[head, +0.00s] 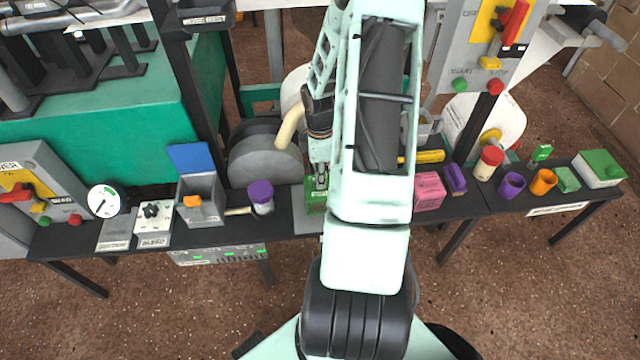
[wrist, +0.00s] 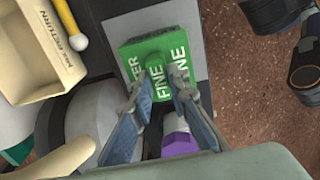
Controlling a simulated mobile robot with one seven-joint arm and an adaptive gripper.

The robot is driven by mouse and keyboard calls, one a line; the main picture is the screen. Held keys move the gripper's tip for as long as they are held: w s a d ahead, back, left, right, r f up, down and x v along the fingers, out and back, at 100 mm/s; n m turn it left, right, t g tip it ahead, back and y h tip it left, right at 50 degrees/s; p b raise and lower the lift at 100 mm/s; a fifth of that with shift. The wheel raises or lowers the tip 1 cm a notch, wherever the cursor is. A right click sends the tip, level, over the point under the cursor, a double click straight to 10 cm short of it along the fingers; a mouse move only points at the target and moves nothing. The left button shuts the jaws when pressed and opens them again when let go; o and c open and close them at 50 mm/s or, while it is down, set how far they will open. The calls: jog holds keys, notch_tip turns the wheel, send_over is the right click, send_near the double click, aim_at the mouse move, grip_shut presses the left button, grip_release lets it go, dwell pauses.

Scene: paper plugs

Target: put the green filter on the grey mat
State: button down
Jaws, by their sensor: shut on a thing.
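The green filter (wrist: 150,50), a block with white lettering that reads FINE, is between the fingers of my gripper (wrist: 157,82) in the wrist view. My gripper is shut on it at its near side. In the head view the filter (head: 315,200) is below my gripper (head: 320,182), partly hidden by my arm. The grey mat (head: 303,222) lies on the dark bench under and beside the filter. It also shows around the filter in the wrist view (wrist: 192,16). I cannot tell whether the filter touches the mat.
A jar with a purple lid (head: 261,194) stands just left of the mat. A grey bin with an orange item (head: 200,205) is further left. To the right are a pink block (head: 429,192) and a purple block (head: 455,180). A beige Mix Return box (wrist: 35,45) shows in the wrist view.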

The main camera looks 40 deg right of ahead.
jog(key=shift+f, duration=1.2)
jog(key=shift+a, duration=0.1)
jog(key=shift+f, duration=0.2)
jog(key=c, duration=1.8)
grip_release()
jog(key=shift+c, duration=0.2)
notch_tip(320, 180, up, 12)
jog(key=p, duration=0.3)
jog(key=shift+r, duration=0.2)
